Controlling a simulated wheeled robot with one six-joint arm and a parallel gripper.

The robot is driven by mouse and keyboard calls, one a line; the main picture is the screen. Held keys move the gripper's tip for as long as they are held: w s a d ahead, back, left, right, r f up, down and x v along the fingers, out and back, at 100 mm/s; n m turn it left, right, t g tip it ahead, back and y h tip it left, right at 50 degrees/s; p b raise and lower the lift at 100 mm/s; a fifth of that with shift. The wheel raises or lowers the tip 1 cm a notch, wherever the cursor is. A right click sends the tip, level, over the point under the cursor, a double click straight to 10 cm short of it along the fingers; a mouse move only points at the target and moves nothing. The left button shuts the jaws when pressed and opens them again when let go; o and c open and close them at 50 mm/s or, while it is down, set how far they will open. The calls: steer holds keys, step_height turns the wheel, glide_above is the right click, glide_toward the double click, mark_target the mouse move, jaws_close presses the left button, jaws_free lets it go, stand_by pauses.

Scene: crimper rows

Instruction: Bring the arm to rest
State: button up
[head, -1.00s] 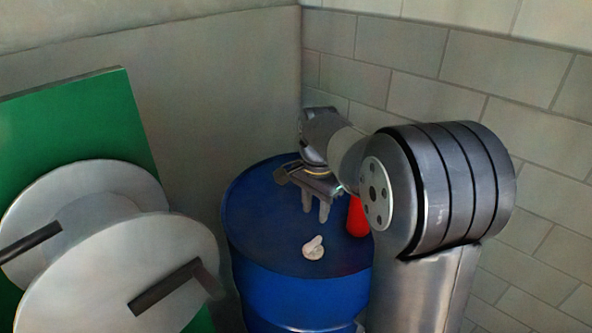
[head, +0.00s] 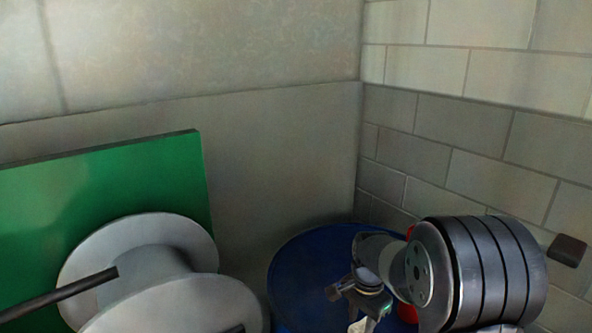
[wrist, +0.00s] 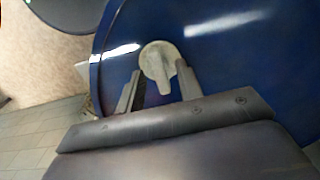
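My gripper (wrist: 160,88) is open in the wrist view, with its two fingers apart and nothing gripped between them. In the head view my gripper (head: 362,322) is at the bottom edge, in front of the blue drum, and its fingertips are partly cut off. A small pale knob-like piece (wrist: 158,58) lies on the blue drum top (wrist: 225,50), just past the fingertips in the wrist view. The drum (head: 305,275) also shows at the bottom of the head view.
A red object (head: 408,312) is partly hidden behind my arm. A grey-white cable reel (head: 150,265) and a green panel (head: 120,185) stand at left. A brick wall (head: 480,130) rises behind at right, with a small dark box (head: 567,250) at the right edge.

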stand_by(0.3)
step_height(320, 180, up, 11)
step_height(320, 180, down, 10)
steer(key=shift+f, duration=0.55)
steer(key=n+b, duration=0.1)
steer(key=n, duration=0.3)
steer(key=shift+n, duration=0.4)
steer(key=n+b, duration=0.1)
steer(key=n, duration=0.3)
steer(key=shift+n, duration=0.4)
steer(key=s+r+p, duration=0.1)
steer(key=s+r, duration=0.2)
steer(key=r, duration=0.9)
steer(key=shift+r+n+p, duration=0.15)
steer(key=shift+n+p, duration=0.15)
steer(key=shift+p, duration=0.1)
